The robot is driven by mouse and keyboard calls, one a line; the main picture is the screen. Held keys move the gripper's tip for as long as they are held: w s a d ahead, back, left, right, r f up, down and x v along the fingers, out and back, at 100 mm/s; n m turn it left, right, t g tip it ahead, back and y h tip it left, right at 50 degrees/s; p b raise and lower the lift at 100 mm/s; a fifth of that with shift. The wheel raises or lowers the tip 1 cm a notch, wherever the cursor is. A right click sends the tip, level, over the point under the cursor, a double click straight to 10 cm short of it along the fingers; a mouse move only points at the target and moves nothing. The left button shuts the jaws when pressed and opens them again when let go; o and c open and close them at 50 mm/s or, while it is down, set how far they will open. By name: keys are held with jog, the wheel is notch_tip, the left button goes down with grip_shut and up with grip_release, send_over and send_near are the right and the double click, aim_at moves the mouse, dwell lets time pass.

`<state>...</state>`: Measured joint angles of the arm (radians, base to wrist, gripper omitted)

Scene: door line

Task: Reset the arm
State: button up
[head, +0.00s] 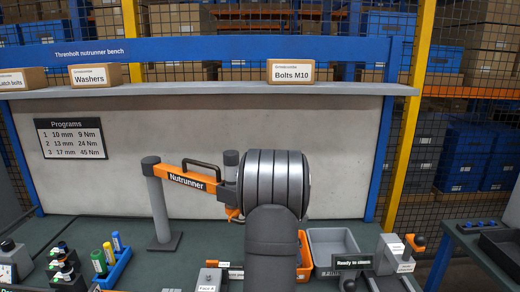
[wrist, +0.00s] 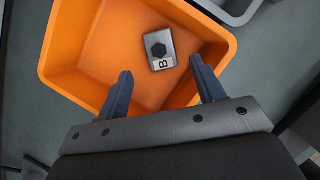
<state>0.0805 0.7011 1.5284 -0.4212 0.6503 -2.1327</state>
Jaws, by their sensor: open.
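My arm (head: 273,240) rises in the middle of the head view, and its wide grey joint hides my gripper there. In the wrist view my gripper (wrist: 160,88) is open, with its two dark fingers apart and nothing between them. The fingers show over the near part of an orange bin (wrist: 65,60). A grey metal piece (wrist: 160,52) with a dark hexagon and the letter B lies in the bin, beyond the fingertips. I cannot tell how high the fingers are above the bin floor. Part of the orange bin also shows in the head view (head: 304,258), right of my arm.
An orange Nutrunner arm (head: 187,180) on a grey post (head: 160,205) reaches toward my arm from the left. A grey bin (head: 332,243) stands right of the orange one. A blue tray with bottles (head: 115,268) is at front left. A shelf (head: 200,89) with boxes runs behind.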

jog(key=x, duration=0.6)
jog(key=shift+f, duration=0.2)
notch_tip(320, 180, up, 10)
jog(key=s+d+r+m, duration=0.1)
jog(key=s+d+r, duration=0.1)
jog(key=d, duration=0.4)
jog(key=s+d+r+m, duration=0.1)
jog(key=s+d+r, duration=0.2)
jog(key=s+d, duration=0.1)
jog(key=s+d+r+g, duration=0.1)
jog(key=s+d+r, duration=0.2)
jog(key=d, duration=0.4)
jog(key=shift+d+r+m+h, duration=0.1)
jog(key=shift+d+m+h, duration=0.2)
jog(key=shift+d+m, duration=0.1)
jog(key=s+d+f+m, duration=0.1)
jog(key=s+d+m, duration=0.1)
jog(key=s+d, duration=0.3)
jog(key=s+d+f+m+g, duration=0.1)
jog(key=s+d, duration=0.4)
jog(key=s, duration=0.7)
jog(key=s+d+f+m+g, duration=0.1)
jog(key=s+d+f+m, duration=0.2)
jog(key=s+d, duration=0.3)
jog(key=shift+s+f+h, duration=0.25)
jog(key=shift+s+h, duration=0.05)
jog(key=shift+s, duration=1.35)
